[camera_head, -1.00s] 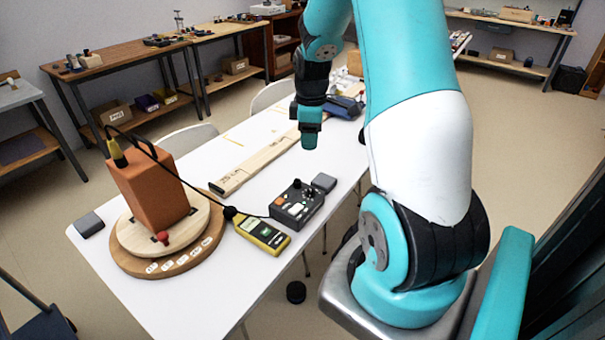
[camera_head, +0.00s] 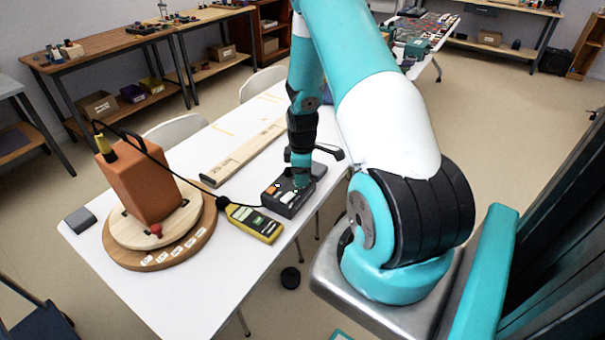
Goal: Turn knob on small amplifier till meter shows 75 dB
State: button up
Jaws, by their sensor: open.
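The small amplifier (camera_head: 286,199) is a dark box with an orange button and light markings on top, near the table's right edge. My gripper (camera_head: 301,181) points down over the far right part of its top. The knob is hidden behind the gripper, and I cannot tell whether the fingers touch it. The yellow meter (camera_head: 255,222) lies just left of and in front of the amplifier, with its microphone end toward the speaker. Its display is too small to read. The orange-brown speaker (camera_head: 143,180) stands on a round wooden turntable (camera_head: 190,237) at left.
A long wooden rail (camera_head: 240,153) lies on the white table (camera_head: 165,295) behind the amplifier. A small grey block (camera_head: 80,219) lies at the left table edge. A black cable runs from the speaker toward the amplifier. The front of the table is clear.

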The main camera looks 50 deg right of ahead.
jog(key=shift+f, duration=0.35)
grip_shut()
